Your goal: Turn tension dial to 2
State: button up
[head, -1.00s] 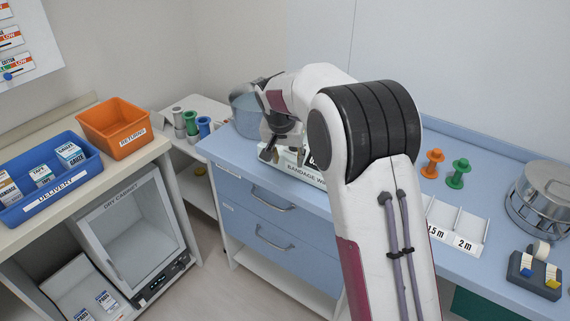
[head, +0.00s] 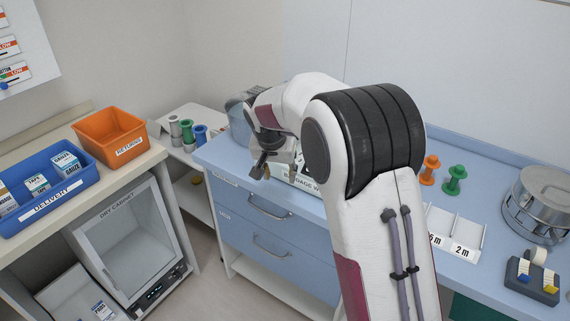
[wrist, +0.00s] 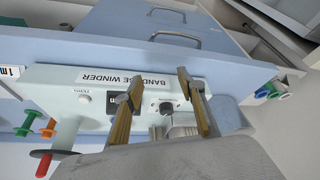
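The bandage winder (wrist: 62,76) is a pale box on the blue bench, seen sideways in the wrist view. A round black dial (wrist: 166,108) is on its front; its markings are too small to read. My gripper (wrist: 159,78) is open, its two brown fingers on either side of the dial in the picture; I cannot tell whether they touch it. A dark display (wrist: 112,102) is partly behind one finger. In the head view my gripper (head: 262,168) is at the winder's front, and my arm hides most of the winder (head: 305,184).
A white button (wrist: 84,98) is on the same panel. Orange (head: 429,168) and green (head: 454,180) spools, a metal drum (head: 540,200) and a length tray (head: 450,235) stand to the right on the bench. Drawer handles (head: 270,210) jut out below the bench top.

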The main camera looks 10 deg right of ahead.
jog(key=a+f+t+y, duration=0.3)
jog(key=a+f+y, duration=0.15)
jog(key=a, duration=0.75)
jog(key=w+d+r+t+h, duration=0.2)
jog(key=d+h, duration=0.2)
jog(key=d, duration=0.3)
jog(key=w+d+r+t+h, duration=0.2)
jog(key=d+r+t+h, duration=0.1)
jog(key=d, duration=0.4)
jog(key=shift+d+r+t+h, duration=0.25)
jog(key=shift+r+t+h, duration=0.1)
jog(key=shift+h, duration=0.3)
jog(key=shift+w+f, duration=0.1)
jog(key=shift+w, duration=0.1)
jog(key=shift+x, duration=3.75)
